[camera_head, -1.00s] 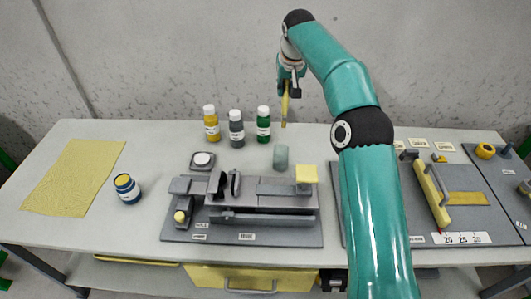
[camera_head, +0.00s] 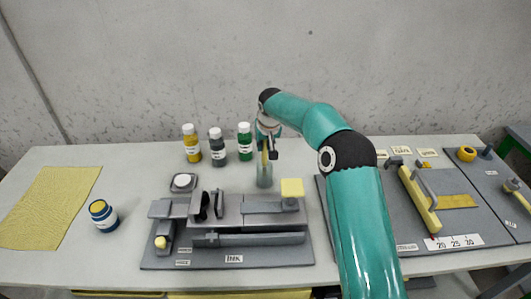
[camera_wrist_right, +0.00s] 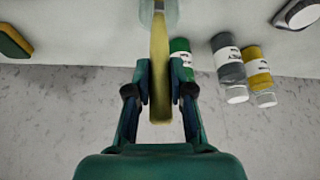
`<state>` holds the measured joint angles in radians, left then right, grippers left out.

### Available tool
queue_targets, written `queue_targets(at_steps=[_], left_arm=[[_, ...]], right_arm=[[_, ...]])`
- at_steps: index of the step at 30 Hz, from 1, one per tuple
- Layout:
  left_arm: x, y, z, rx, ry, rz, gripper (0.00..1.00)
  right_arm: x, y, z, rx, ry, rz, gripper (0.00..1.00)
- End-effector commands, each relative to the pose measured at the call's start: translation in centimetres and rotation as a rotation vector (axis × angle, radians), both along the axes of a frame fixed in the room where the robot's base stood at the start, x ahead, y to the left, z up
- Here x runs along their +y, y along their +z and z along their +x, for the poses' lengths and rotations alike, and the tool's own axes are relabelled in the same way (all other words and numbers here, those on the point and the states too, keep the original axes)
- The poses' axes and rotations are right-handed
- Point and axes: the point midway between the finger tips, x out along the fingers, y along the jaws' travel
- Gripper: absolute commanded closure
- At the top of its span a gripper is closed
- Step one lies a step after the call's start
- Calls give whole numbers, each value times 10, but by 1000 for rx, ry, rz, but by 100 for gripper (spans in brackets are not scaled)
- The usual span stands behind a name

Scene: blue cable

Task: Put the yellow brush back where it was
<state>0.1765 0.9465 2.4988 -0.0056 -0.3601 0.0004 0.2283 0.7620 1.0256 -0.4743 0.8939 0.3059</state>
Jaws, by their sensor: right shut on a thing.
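The yellow brush (camera_head: 265,156) is upright in my right gripper (camera_head: 268,146), which is shut on its upper part. In the right wrist view the brush (camera_wrist_right: 159,55) runs between the two fingers (camera_wrist_right: 160,78). The grey-green translucent cup (camera_head: 264,178) stands on the table directly under the gripper. The brush's lower end is at the cup's mouth and appears to reach inside. The cup also shows at the top edge of the wrist view (camera_wrist_right: 158,12). My left gripper is in neither view.
Yellow (camera_head: 191,146), grey (camera_head: 217,148) and green (camera_head: 245,143) bottles stand left of the cup. A blue jar (camera_head: 103,214) and yellow cloth (camera_head: 48,205) are at left.

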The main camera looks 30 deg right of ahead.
Motion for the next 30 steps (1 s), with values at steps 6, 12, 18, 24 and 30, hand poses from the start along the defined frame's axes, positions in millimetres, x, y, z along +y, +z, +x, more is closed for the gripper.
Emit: queue_targets(at_steps=[6, 12, 18, 24, 30], left_arm=[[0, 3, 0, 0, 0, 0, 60], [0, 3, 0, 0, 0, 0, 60], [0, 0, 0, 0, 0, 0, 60], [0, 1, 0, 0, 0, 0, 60], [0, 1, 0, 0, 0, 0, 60]], right_arm=[[1, -31, -1, 4, 1, 1, 100], [1, -35, 0, 1, 0, 0, 100], [1, -39, 0, 2, 0, 2, 100], [1, -37, 0, 2, 1, 1, 54], [1, -37, 0, 2, 1, 1, 54]])
